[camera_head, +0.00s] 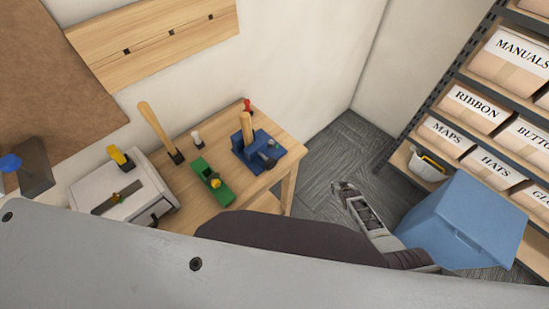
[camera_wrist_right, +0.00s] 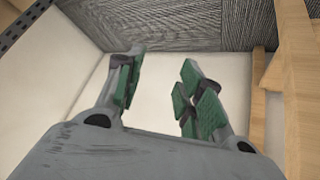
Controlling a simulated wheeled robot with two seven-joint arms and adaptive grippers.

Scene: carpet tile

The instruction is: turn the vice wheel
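A blue vice (camera_head: 243,152) stands at the right end of a wooden workbench (camera_head: 212,147), with a wooden handle-like piece rising from it. A darker round part (camera_head: 270,157) on its right side may be the wheel, but it is too small to tell. My right gripper (camera_head: 346,190) is to the right of the bench, apart from the vice, over the carpet. In the right wrist view its green-padded fingers (camera_wrist_right: 162,88) are spread with nothing between them. The vice does not show there. My left gripper is not in view.
On the bench are a green tool (camera_head: 212,183) with a yellow knob, a grey-white box (camera_head: 120,190) and several upright handles. A blue bin (camera_head: 465,220) and a shelf of labelled boxes (camera_head: 470,110) stand right.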

